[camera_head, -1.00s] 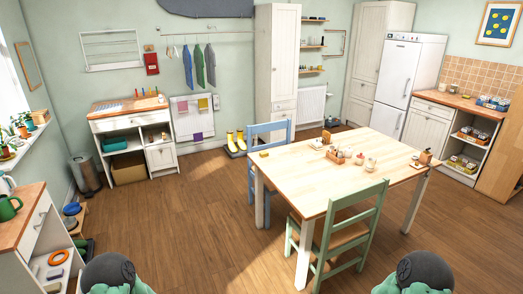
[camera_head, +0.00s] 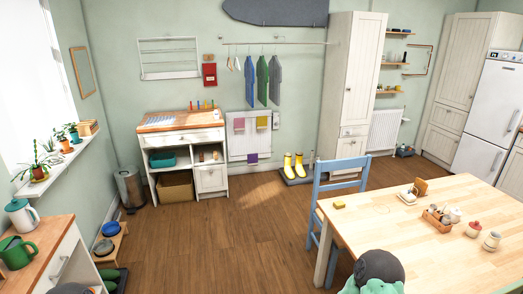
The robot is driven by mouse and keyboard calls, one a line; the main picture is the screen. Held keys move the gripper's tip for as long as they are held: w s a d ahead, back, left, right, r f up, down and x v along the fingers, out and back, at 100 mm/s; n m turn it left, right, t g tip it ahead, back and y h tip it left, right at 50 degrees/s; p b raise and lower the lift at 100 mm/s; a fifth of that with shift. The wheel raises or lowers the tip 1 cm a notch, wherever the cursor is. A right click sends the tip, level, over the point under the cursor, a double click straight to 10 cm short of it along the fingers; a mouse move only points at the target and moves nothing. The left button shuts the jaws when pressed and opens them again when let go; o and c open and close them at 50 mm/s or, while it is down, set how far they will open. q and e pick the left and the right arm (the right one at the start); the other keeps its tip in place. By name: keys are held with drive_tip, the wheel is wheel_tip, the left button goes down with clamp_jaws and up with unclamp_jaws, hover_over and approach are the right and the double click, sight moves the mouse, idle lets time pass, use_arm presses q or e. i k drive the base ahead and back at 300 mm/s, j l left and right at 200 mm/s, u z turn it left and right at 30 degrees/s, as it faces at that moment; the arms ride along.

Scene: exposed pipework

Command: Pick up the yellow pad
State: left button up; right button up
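A small yellow pad (camera_head: 339,205) lies flat on the wooden dining table (camera_head: 385,222), near its far left corner. Nothing touches it. Neither of my grippers shows in the head view. Only rounded parts of my own arms show at the bottom edge, well short of the pad.
A blue chair (camera_head: 340,172) stands at the table's left end, close to the pad. A wooden caddy (camera_head: 436,215) and small jars stand farther right on the table. Open floor (camera_head: 235,235) lies left of the table. A counter with a green watering can (camera_head: 17,252) is at left.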

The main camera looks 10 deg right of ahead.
sight(339, 204)
drive_tip(key=i+z, duration=0.2)
drive_tip(key=i, duration=0.3)
drive_tip(key=i+j+z, duration=0.25)
drive_tip(key=i, duration=0.25)
drive_tip(key=i+j+z, duration=0.2)
drive_tip(key=i, duration=0.25)
